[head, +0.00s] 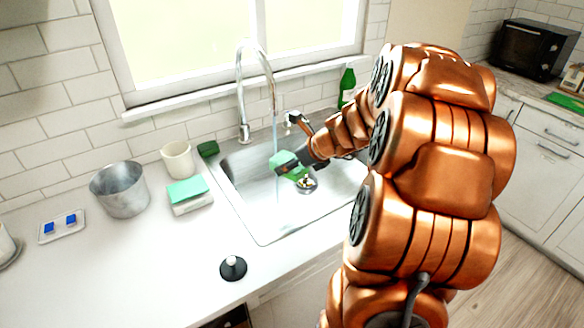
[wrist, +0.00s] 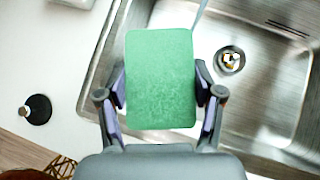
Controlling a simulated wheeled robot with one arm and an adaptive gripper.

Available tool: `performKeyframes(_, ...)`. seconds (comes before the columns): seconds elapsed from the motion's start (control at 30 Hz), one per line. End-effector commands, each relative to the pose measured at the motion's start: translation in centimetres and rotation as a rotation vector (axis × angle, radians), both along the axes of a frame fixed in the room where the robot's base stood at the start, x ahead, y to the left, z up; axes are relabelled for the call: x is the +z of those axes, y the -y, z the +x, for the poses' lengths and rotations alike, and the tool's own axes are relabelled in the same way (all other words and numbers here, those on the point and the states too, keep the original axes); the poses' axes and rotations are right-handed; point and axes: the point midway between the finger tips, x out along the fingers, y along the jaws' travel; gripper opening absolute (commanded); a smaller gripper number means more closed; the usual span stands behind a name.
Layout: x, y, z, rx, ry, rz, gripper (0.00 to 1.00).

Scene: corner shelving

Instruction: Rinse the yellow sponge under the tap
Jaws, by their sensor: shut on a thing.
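My gripper (head: 290,164) is shut on a green sponge (wrist: 160,78), held over the sink (head: 262,222). The sponge is gripped by its two sides in the wrist view and also shows in the head view (head: 281,158). No plainly yellow sponge shows. The chrome tap (head: 240,90) stands behind the sink, and a thin stream of water (head: 276,132) falls from its spout. In the wrist view the stream (wrist: 201,16) reaches the sponge's far right corner; I cannot tell whether it touches.
A sponge-like green-and-white block (head: 188,194), white cup (head: 178,159), metal pot (head: 120,189) and tray with blue pieces (head: 62,226) stand left of the sink. A black stopper (head: 233,268) sits in front. A green bottle (head: 347,86) stands behind. Small pieces lie at the drain (wrist: 231,60).

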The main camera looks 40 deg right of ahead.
Motion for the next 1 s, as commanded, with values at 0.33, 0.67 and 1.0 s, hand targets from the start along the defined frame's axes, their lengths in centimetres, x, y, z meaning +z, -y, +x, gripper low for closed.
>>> performKeyframes(0.33,-0.6,1.2,2.5,0.001,0.001,0.000,0.52)
performKeyframes(0.67,-0.9,2.3,4.8,-0.001,0.000,0.001,0.52)
performKeyframes(1.0,-1.3,3.4,7.1,0.001,0.000,0.002,0.52)
